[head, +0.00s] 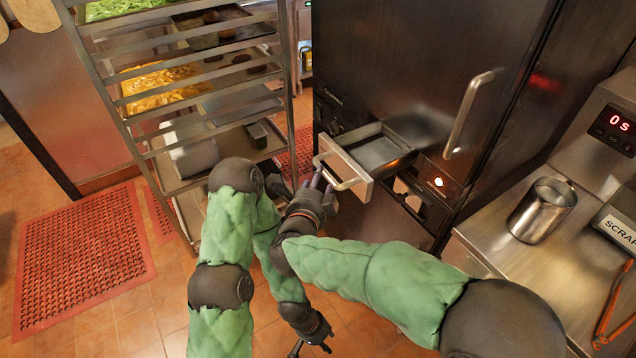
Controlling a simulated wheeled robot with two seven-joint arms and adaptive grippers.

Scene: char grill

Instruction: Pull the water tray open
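The water tray (404,160) is a metal drawer that sticks out partway from the front of the dark grill cabinet (395,55). Its pale front carries a bar handle (350,184). My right gripper (323,180) is at the left part of this handle, with its fingers close to the bar. Its wrist and the viewing angle hide whether the fingers are closed around it. My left arm folds down, and my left gripper (311,350) is low at the bottom edge of the view, away from the tray. Its fingers appear spread and empty.
A metal rack (135,125) with food trays stands to the left. A steel counter (485,225) at the right holds a metal pot (541,210), a scraps container (618,222) and orange-handled tongs (610,310). Red mats (80,255) lie on the tiled floor.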

